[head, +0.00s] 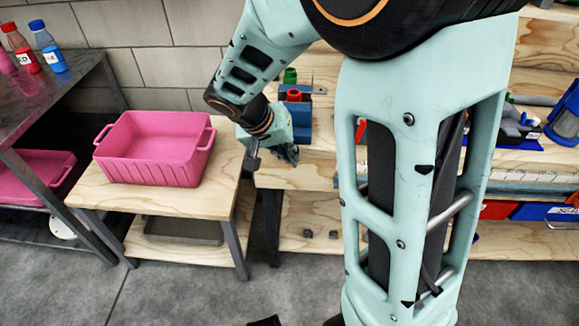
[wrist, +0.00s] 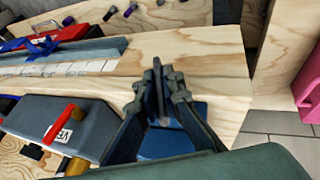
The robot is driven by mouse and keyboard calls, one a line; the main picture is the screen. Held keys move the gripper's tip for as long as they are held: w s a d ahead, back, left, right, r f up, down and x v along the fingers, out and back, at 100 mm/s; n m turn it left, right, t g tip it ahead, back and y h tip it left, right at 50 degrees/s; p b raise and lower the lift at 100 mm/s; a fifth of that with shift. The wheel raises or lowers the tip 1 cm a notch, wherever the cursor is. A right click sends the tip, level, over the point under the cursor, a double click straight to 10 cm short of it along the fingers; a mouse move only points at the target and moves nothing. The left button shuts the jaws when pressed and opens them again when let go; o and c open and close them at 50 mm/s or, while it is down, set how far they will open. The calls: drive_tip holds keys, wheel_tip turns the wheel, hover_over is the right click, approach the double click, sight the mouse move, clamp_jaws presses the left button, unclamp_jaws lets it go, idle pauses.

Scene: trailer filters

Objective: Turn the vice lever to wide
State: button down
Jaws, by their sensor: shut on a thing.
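The blue vice (head: 300,122) stands on the wooden bench at the back, partly hidden by my arm, with red and green parts showing near it. In the wrist view a blue part of it (wrist: 172,143) shows below and between my fingers. My gripper (wrist: 161,75) is shut on a thin grey bar (wrist: 160,108), which looks like the vice lever. In the head view my gripper (head: 287,153) is at the front of the vice, over the bench's front edge. The lever's setting cannot be read, and most of the vice is hidden by my gripper.
A pink crate (head: 155,170) stands on a low wooden table at left. A dark shelf (head: 45,115) holds red and blue bottles. In the wrist view a grey box with a red handle (wrist: 60,125) lies left of my fingers. Bare bench wood (wrist: 215,60) shows at right.

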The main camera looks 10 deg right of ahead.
drive_tip(key=h+b, duration=0.2)
drive_tip(key=shift+a+f+n+g+h+b, duration=0.15)
drive_tip(key=shift+f+n+g+h+b, duration=0.15)
drive_tip(key=shift+h, duration=0.1)
drive_tip(key=h+b, duration=0.1)
drive_tip(key=h, duration=0.2)
drive_tip(key=shift+r+n+g+b, duration=0.15)
drive_tip(key=shift+n+g+b, duration=0.15)
drive_tip(key=shift+n, duration=0.1)
drive_tip(key=n+h, duration=0.1)
drive_tip(key=h, duration=0.3)
drive_tip(key=shift+r+g+b, duration=0.1)
drive_tip(key=shift+g+b, duration=0.2)
drive_tip(key=shift+b, duration=0.05)
drive_tip(key=shift+r+n+h, duration=0.1)
drive_tip(key=shift+n+h, duration=0.5)
drive_tip(key=shift+h, duration=1)
drive_tip(key=shift+d, duration=0.2)
drive_tip(key=c, duration=2.2)
unclamp_jaws()
drive_tip(key=shift+o, duration=0.6)
drive_tip(key=shift+a, duration=0.1)
